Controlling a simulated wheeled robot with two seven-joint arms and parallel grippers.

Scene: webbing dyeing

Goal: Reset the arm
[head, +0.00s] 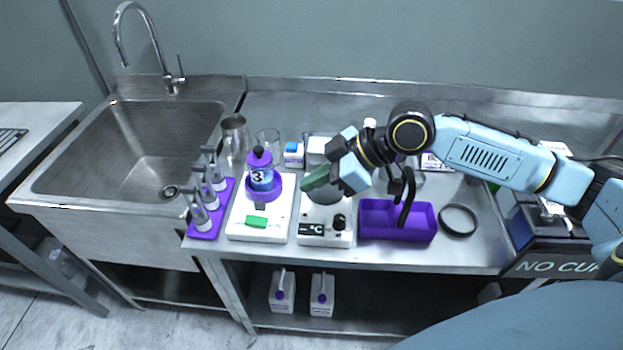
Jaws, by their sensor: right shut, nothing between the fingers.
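My right arm comes in from the right over the steel bench. My right gripper (316,179) is shut and empty, with its green fingertips pointing left above the white hotplate marked °C (325,228). It partly hides what stands on that hotplate. Just left of the fingertips, a bottle with a purple cap marked 3 (262,176) stands upright in a purple ring on another white device with a green display (257,222). The fingertips look apart from the bottle. My left gripper does not show.
A purple rack (211,226) with several clamps stands left, beside the sink (135,150). A purple tray (398,232) and a black ring (458,220) lie right of the hotplate. A metal cup (234,138) and glassware stand behind. Two jugs sit on the lower shelf.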

